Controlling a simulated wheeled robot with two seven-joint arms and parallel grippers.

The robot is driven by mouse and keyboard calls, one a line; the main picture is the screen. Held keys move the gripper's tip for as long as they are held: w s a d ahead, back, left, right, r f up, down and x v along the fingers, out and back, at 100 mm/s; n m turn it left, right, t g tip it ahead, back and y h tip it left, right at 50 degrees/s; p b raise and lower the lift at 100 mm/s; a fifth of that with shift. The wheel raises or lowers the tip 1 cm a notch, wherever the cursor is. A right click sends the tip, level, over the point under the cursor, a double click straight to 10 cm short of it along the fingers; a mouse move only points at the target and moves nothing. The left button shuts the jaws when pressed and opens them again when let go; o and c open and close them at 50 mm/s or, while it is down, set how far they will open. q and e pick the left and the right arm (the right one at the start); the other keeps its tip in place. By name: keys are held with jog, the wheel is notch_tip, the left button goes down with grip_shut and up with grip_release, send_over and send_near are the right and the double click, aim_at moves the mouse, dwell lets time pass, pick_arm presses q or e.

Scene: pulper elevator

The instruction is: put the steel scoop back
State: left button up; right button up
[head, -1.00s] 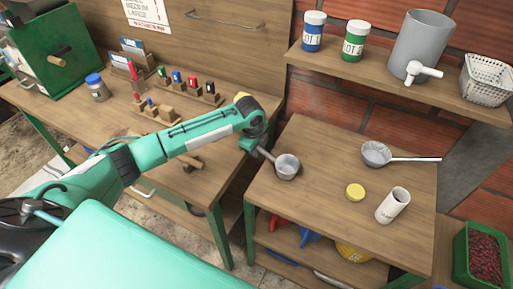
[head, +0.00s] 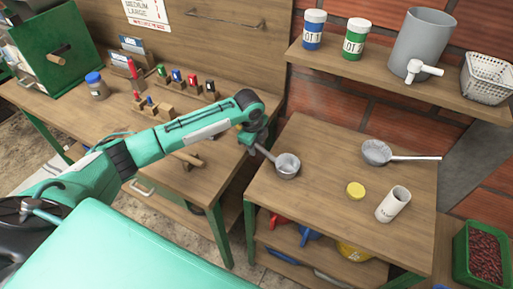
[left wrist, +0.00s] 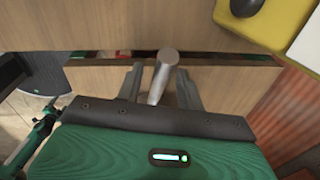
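The steel scoop (head: 287,167), a small grey cup with a straight handle, is at the left part of the small wooden table. Its handle points up-left to my left gripper (head: 258,143), just left of the table. In the left wrist view, a grey cylindrical handle (left wrist: 163,75) lies between the two fingers of my left gripper (left wrist: 160,82). A gap shows on the handle's left side, so the gripper looks open around it. The cup is not seen there. My right gripper is not in view.
The small table (head: 320,215) also holds a long-handled strainer (head: 376,152), a yellow lid (head: 355,190) and a white cup (head: 392,205). The shelf above carries two jars and a grey vessel (head: 420,45). A workbench (head: 60,115) with small items stands left.

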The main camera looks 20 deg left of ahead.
pick_arm(q)
notch_tip(320, 180, up, 10)
jog(key=s, duration=0.1)
jog(key=shift+s+a+f+b, duration=0.15)
jog(key=shift+s+f+b, duration=0.1)
jog(key=shift+b, duration=0.2)
